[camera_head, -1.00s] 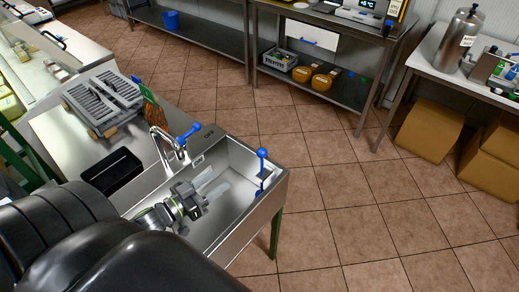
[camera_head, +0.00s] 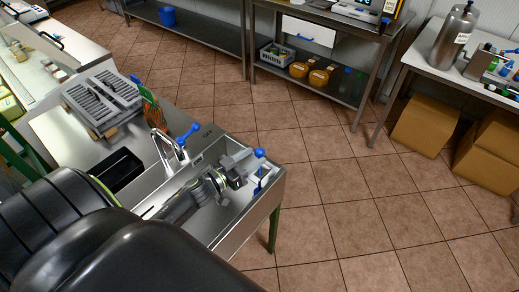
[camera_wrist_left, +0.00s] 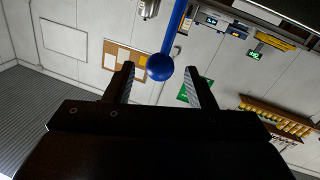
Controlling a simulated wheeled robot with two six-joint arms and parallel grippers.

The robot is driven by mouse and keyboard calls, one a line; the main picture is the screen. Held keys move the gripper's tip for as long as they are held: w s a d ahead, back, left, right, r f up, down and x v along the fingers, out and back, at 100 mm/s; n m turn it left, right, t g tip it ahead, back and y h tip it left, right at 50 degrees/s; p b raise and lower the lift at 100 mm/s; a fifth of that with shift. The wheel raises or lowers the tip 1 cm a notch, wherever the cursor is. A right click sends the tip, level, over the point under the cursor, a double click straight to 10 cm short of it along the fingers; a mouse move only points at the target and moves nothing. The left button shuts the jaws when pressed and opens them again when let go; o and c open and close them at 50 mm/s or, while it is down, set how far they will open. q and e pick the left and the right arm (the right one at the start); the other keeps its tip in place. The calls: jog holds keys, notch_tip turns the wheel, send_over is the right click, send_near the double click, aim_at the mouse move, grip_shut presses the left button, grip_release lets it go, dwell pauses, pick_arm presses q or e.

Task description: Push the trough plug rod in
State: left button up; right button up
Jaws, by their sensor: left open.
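The plug rod (camera_head: 259,153) has a blue knob on top and stands at the right end of the steel trough (camera_head: 262,211). My left gripper (camera_head: 244,163) is over the trough, close to the left of the knob. In the left wrist view, the blue ball of the rod (camera_wrist_left: 160,67) shows between the two open fingertips, with the blue rod running up from it. I cannot tell whether a finger touches it. The lower rod is partly hidden in the head view. My right gripper is not in view.
A tap with a blue lever (camera_head: 188,132) stands behind the trough. A grey rack (camera_head: 102,98) and a black tray (camera_head: 116,170) are on the drainboard. Open tiled floor lies to the right. Shelves and cardboard boxes (camera_head: 426,127) stand farther off.

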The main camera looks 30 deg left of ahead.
aim_at(260, 153)
pick_arm(q)
jog(key=shift+x, duration=1.75)
grip_shut()
